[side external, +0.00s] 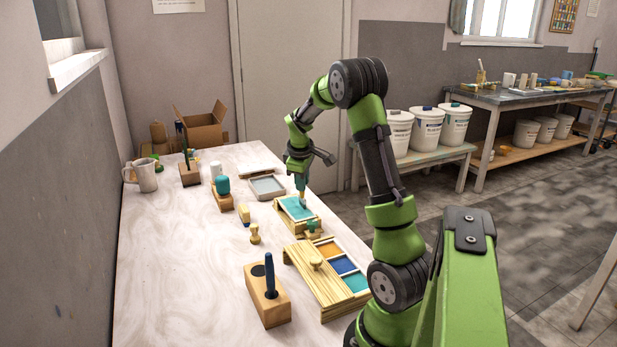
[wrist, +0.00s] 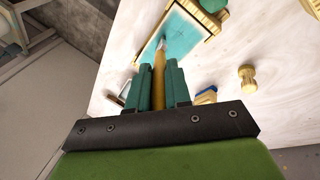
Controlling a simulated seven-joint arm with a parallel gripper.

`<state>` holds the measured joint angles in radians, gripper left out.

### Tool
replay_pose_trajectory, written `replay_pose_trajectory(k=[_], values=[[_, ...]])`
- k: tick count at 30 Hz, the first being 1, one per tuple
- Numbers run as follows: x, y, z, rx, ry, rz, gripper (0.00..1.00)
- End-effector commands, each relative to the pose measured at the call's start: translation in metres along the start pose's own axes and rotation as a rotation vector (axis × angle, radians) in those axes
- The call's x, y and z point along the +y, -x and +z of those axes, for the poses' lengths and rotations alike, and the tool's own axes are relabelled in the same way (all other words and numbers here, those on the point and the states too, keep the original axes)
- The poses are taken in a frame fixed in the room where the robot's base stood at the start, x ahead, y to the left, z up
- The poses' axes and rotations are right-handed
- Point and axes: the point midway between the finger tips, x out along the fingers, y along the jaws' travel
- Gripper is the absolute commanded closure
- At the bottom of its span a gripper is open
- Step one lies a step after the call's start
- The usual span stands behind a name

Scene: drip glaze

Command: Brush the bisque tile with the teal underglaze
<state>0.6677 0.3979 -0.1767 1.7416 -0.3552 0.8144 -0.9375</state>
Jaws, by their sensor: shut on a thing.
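The tile (side external: 296,207) lies in a low wooden frame (side external: 309,226) on the table. Its face is mostly teal with a pale border; the teal also fills most of the tile in the wrist view (wrist: 184,35). My gripper (side external: 302,183) is above the tile and shut on a brush (wrist: 159,72) with a wooden handle. The brush points down, and its pale tip is at the teal face, seemingly touching it. A wooden glaze rack (side external: 306,278) nearer the camera holds orange (side external: 327,249), blue (side external: 343,265) and teal (side external: 355,282) pans.
A wooden block (side external: 267,307) with a blue-handled tool stands at the front. A small wooden knob (side external: 254,234), a teal-topped block (side external: 222,194), a grey tray (side external: 267,187) and a mug (side external: 146,175) are around the tile. The left table area is clear.

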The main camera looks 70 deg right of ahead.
Motion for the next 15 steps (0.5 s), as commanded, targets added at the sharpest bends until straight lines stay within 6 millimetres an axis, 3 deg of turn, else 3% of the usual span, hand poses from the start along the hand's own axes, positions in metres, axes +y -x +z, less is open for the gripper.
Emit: replay_pose_trajectory(k=[15], values=[[0.0073, -0.0043, -0.0078, 0.000, 0.000, 0.000, 1.00]])
